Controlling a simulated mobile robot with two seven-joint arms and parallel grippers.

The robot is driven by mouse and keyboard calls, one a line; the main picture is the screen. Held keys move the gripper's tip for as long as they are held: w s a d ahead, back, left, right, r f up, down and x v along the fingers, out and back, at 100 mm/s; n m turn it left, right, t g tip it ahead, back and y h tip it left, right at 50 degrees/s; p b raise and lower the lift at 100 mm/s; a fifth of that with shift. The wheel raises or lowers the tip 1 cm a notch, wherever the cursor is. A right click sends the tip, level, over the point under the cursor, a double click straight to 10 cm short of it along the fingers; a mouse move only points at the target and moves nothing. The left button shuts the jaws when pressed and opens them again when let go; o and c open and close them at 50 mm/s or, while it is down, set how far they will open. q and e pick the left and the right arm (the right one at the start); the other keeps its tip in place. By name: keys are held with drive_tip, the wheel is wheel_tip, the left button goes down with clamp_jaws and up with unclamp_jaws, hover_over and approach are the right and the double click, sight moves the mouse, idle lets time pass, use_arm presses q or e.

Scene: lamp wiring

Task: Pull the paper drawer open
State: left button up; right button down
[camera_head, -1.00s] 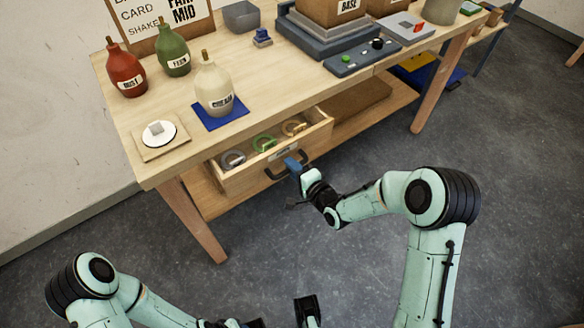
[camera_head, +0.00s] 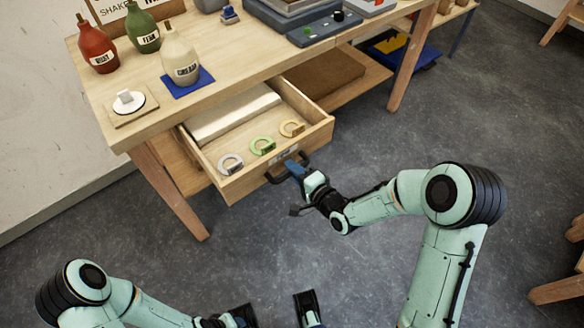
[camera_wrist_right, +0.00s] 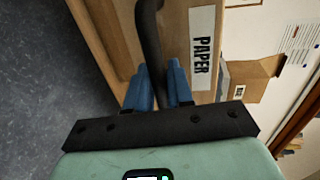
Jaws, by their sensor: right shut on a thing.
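The paper drawer (camera_head: 222,187) is a wooden drawer under the workbench, pulled well out. It holds a white stack (camera_head: 235,113) at the back and three rings, one grey (camera_head: 230,163), one green (camera_head: 262,146) and one yellow (camera_head: 292,128). Its dark handle (camera_head: 277,178) is on the front, beside a label reading PAPER (camera_wrist_right: 202,48) in the right wrist view. My right gripper (camera_head: 297,168) is shut on the handle; its blue fingers (camera_wrist_right: 158,85) sit on either side of the dark bar. My left gripper (camera_head: 275,310) is low in the head view, apart from the drawer, its fingers spread.
On the bench (camera_head: 118,130) stand red (camera_head: 97,48), green (camera_head: 143,32) and cream (camera_head: 181,60) bottles, the cream one on a blue mat (camera_head: 203,82). Bench legs stand left (camera_head: 170,190) and right (camera_head: 410,65) of the drawer. The floor in front is clear.

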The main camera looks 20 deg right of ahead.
drive_tip(key=shift+s+d, duration=0.1)
drive_tip(key=shift+s, duration=0.05)
drive_tip(key=c, duration=1.2)
unclamp_jaws()
use_arm(q)
drive_tip(key=shift+s, duration=0.1)
use_arm(e)
drive_tip(key=shift+o, duration=0.2)
use_arm(q)
drive_tip(key=s+d+r+g+p, duration=0.1)
drive_tip(key=s+r+p, duration=0.2)
drive_tip(key=r+p, duration=0.6)
drive_tip(key=shift+s+r+g+p, duration=0.2)
drive_tip(key=shift+s+g+p, duration=0.15)
drive_tip(key=shift+p, duration=0.35)
use_arm(e)
drive_tip(key=v, duration=1.3)
drive_tip(key=shift+s, duration=0.15)
